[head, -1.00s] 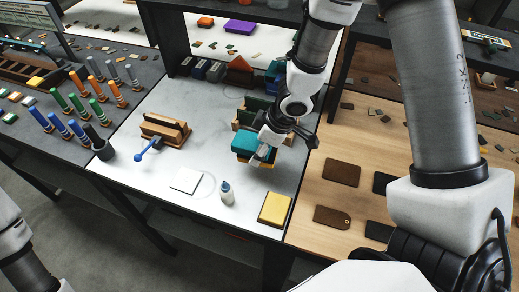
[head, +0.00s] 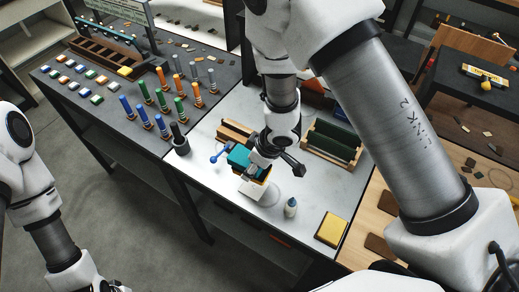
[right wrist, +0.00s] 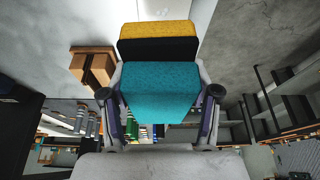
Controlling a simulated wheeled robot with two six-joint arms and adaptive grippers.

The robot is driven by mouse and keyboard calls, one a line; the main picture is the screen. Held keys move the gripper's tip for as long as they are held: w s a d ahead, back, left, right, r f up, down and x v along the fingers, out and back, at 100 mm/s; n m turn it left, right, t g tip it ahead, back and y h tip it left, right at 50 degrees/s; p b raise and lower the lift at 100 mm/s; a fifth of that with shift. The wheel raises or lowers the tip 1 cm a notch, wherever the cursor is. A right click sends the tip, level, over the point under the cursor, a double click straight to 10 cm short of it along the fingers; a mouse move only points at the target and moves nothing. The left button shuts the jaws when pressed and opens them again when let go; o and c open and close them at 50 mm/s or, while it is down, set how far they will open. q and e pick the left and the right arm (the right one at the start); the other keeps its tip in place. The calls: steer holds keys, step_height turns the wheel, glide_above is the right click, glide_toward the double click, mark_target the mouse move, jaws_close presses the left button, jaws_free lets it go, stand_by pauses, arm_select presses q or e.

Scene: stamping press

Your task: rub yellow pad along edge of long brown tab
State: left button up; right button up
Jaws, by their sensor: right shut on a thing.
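My right gripper (head: 262,160) is shut on a block with a teal top (head: 240,157), seen large in the right wrist view (right wrist: 160,88). A black layer and the yellow pad (right wrist: 157,28) show at its far end. In the head view the block is over the white square slab (head: 253,190), beside the wooden clamp (head: 232,131) with its blue-knobbed handle (head: 218,154). I cannot tell if it touches the slab. The gripper hides part of the clamp, and I cannot make out the long brown tab there. My left arm shows at the left, its gripper out of frame.
A small bottle (head: 290,208) and a yellow-topped block (head: 332,229) stand at the front of the white table. Colored upright tools and a dark cup (head: 180,146) stand to the left. A wooden rack (head: 333,140) stands behind right. Brown pieces (head: 380,246) lie on the right board.

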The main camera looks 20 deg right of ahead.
steer(key=shift+s+a+r, duration=0.15)
steer(key=shift+s, duration=0.3)
steer(key=shift+s+d+f+b, duration=0.1)
steer(key=shift+d+f+b, duration=0.15)
steer(key=shift+f+b, duration=0.45)
steer(key=b, duration=0.4)
glide_above(252, 186)
steer(key=f, duration=0.4)
steer(key=shift+s+d+f, duration=0.15)
steer(key=shift+s+d, duration=0.15)
steer(key=shift+d, duration=0.05)
arm_select(q)
step_height(252, 186, down, 6)
steer(key=shift+s+d+r+b, duration=0.1)
steer(key=shift+d+b, duration=0.05)
steer(key=shift+b, duration=0.5)
arm_select(e)
steer(key=shift+d+f, duration=0.1)
steer(key=shift+f, duration=0.25)
arm_select(q)
steer(key=shift+f+b, duration=0.3)
steer(key=shift+f, duration=0.1)
arm_select(e)
steer(key=shift+f, duration=0.45)
arm_select(q)
steer(key=shift+r, duration=0.2)
arm_select(e)
steer(key=shift+s, duration=0.15)
